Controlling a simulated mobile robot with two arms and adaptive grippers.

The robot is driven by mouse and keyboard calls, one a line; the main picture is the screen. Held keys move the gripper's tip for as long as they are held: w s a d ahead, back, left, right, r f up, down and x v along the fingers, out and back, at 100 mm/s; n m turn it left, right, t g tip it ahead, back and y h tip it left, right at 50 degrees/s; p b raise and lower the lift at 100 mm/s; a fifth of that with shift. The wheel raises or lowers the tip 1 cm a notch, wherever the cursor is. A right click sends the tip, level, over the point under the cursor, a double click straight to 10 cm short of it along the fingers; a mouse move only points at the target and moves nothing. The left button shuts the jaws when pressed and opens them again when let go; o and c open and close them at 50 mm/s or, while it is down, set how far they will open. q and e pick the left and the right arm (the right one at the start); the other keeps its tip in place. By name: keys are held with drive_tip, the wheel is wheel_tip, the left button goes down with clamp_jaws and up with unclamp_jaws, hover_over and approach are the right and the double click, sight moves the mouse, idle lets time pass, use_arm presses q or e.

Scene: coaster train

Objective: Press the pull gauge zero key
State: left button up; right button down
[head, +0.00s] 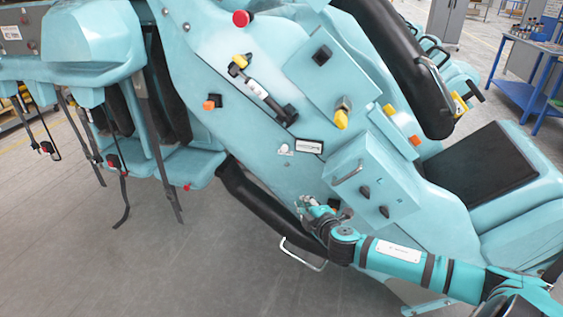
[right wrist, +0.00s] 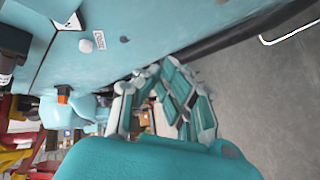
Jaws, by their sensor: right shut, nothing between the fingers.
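My right gripper (head: 306,203) is shut and empty, close against the lower part of the sloping teal train panel (head: 245,135). I cannot tell whether it touches the panel. It also shows in the right wrist view (right wrist: 160,85). A small framed label or display (head: 308,146) and a round white button-like piece (head: 285,149) sit on the panel above the gripper. The white piece also shows in the right wrist view (right wrist: 86,46). I cannot make out for certain which piece is the pull gauge or its zero key. My left gripper is not in view.
A raised teal box (head: 372,185) with dark knobs and a metal handle stands right of the gripper. A black padded bar (head: 262,207) runs along the panel's lower edge. A red button (head: 242,18) and yellow knob (head: 341,118) are higher up. Grey floor (head: 120,265) is open at lower left.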

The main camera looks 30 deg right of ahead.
drive_tip(key=a+r+n+t+y, duration=0.1)
drive_tip(key=a+r+n+t, duration=0.3)
drive_tip(key=r, duration=0.7)
drive_tip(key=m+g, duration=0.1)
approach(284, 148)
drive_tip(key=w+a, duration=0.4)
drive_tip(key=w, duration=0.1)
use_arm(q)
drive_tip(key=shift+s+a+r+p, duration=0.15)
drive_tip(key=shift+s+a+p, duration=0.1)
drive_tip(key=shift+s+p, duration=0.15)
use_arm(e)
drive_tip(key=w+d, duration=0.2)
drive_tip(key=d, duration=0.1)
drive_tip(key=shift+w+r, duration=0.1)
drive_tip(key=shift+w, duration=0.1)
